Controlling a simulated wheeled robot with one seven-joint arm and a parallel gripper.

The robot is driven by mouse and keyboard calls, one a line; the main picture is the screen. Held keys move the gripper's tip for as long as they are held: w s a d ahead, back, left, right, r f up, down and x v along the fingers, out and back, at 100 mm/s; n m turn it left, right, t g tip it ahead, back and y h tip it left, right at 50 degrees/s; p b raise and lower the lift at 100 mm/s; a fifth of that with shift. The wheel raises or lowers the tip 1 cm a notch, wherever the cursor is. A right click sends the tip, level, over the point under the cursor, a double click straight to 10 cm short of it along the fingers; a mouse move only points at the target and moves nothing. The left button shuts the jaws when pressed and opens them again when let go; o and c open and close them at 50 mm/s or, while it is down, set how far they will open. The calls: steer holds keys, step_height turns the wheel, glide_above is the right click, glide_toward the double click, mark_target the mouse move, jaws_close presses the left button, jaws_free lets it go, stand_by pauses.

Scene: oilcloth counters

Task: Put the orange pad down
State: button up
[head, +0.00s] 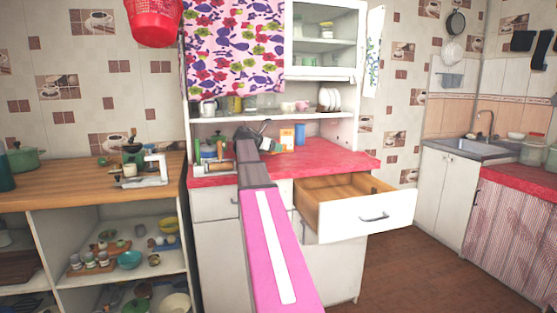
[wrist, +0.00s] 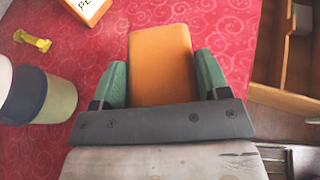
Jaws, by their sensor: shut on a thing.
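The orange pad (wrist: 160,52) sits between the two green fingers of my gripper (wrist: 162,78) in the wrist view. My gripper is shut on it, with the pad's far end sticking out past the fingertips. The red patterned counter (wrist: 226,28) lies beneath; I cannot tell whether the pad touches it. In the head view my gripper (head: 258,137) is over the red counter (head: 345,152) of the cupboard, and my arm hides much of that spot. I cannot make out the pad there.
A white-and-orange lettered box (wrist: 92,8), a small yellow piece (wrist: 33,41) and a dark-topped jar (wrist: 42,98) are on the counter left of the pad. An open wooden drawer (head: 360,210) juts out at the right. Some bare red counter shows around the pad.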

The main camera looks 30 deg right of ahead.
mark_target(279, 164)
steer(key=shift+s+d+f, duration=0.15)
steer(key=shift+d+f, duration=0.25)
steer(key=shift+d, duration=0.2)
steer(key=shift+s+d+f, duration=0.1)
steer(key=shift+d+f, duration=0.3)
steer(key=shift+d, duration=0.2)
steer(key=shift+f, duration=2)
steer(key=shift+f, duration=0.1)
steer(key=o, duration=0.9)
